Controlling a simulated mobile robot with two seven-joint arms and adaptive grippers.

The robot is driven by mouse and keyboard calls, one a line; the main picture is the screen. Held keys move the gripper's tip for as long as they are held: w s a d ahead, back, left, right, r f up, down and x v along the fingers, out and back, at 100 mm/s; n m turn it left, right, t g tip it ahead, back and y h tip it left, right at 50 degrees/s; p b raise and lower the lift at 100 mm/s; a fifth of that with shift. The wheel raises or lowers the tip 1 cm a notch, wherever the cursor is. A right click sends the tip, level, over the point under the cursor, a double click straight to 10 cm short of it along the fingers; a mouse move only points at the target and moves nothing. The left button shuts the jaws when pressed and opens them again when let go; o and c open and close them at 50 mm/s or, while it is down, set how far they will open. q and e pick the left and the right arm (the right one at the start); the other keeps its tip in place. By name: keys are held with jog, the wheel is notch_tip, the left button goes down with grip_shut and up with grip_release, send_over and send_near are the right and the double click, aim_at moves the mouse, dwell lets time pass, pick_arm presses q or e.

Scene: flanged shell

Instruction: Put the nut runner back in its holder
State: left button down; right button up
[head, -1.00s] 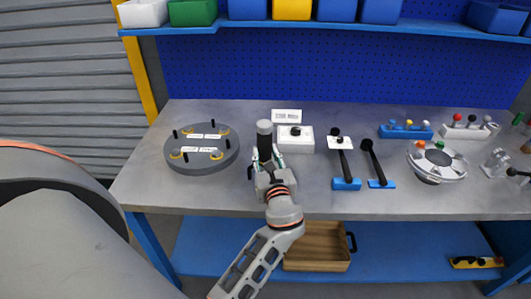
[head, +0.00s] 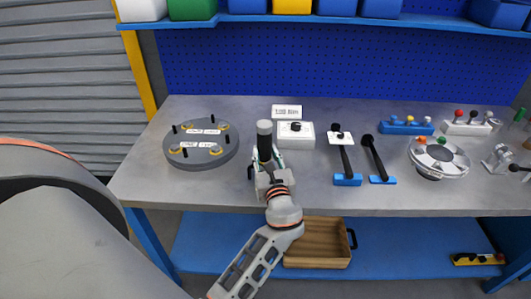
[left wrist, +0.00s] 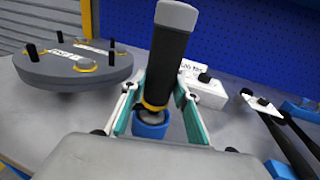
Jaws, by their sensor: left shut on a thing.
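The nut runner (head: 264,140) is a dark upright cylinder with a grey cap, standing near the front middle of the bench. The left wrist view shows it close up (left wrist: 168,60), leaning slightly, with a yellow ring low on its body. My left gripper (head: 266,168) is shut on its lower body, with teal-edged fingers on either side (left wrist: 155,105). A round blue cup (left wrist: 150,130), which looks like the holder, is directly below the tool. I cannot tell how deep the tip sits in it. My right gripper is out of view.
A grey round flange with pins (head: 201,154) lies to the left. A white box with a black knob (head: 296,140) and a small label sign (head: 287,111) stand behind right. Two black-handled tools in blue bases (head: 347,179) and a silver shell (head: 438,158) are further right.

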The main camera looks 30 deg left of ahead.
aim_at(266, 130)
pick_arm(q)
jog(key=shift+f, duration=0.35)
jog(key=c, duration=1.5)
grip_release()
jog(key=shift+o, duration=0.2)
jog(key=shift+f, duration=0.15)
notch_tip(266, 130, up, 10)
jog(key=shift+r, duration=0.15)
